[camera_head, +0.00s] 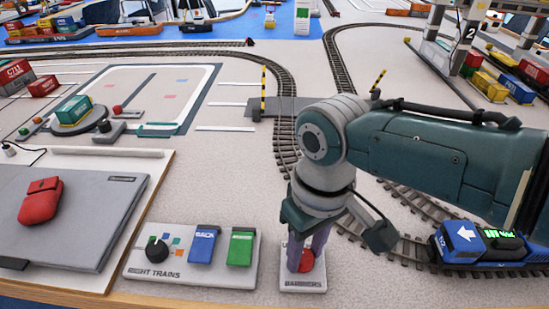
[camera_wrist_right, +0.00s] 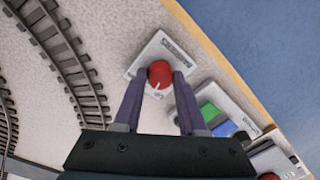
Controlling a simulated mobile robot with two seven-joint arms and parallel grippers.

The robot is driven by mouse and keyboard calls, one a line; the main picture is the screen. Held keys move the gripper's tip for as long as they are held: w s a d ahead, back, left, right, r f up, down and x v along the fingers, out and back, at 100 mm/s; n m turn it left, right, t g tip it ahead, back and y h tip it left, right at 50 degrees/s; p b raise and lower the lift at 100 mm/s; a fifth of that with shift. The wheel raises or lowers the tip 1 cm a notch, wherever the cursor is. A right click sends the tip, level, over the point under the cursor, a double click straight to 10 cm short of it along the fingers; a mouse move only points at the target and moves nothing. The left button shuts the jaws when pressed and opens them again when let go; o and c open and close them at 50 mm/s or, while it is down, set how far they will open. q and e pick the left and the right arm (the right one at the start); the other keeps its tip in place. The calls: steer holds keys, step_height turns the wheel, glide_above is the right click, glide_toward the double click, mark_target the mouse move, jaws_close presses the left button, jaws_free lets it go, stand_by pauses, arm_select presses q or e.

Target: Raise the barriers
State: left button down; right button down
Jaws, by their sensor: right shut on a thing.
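The barriers panel (camera_head: 303,285) is a small light plate with a red knob (camera_head: 306,262) at the table's front edge. My right gripper (camera_head: 305,258) points down over it, its purple fingers on either side of the knob. In the right wrist view the red knob (camera_wrist_right: 160,72) sits between the fingertips (camera_wrist_right: 159,80), and a white mark shows at its lower edge. Two yellow-and-black striped barriers stand by the track crossing: the left barrier (camera_head: 263,92) is upright, the right barrier (camera_head: 378,80) is tilted and partly hidden by my arm. My left gripper is out of view.
The right trains panel (camera_head: 190,257), with a black dial and blue and green switches, is just left of the barriers panel. A blue locomotive (camera_head: 478,245) is on the track at right.

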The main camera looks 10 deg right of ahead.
mark_target(306, 252)
steer(key=n, duration=0.5)
steer(key=shift+n, duration=0.3)
stand_by(0.4)
steer(key=shift+c, duration=2.3)
jaws_free()
step_height(306, 252, up, 10)
steer(key=p, duration=0.4)
steer(key=shift+w+d, duration=0.2)
steer(key=shift+w, duration=0.05)
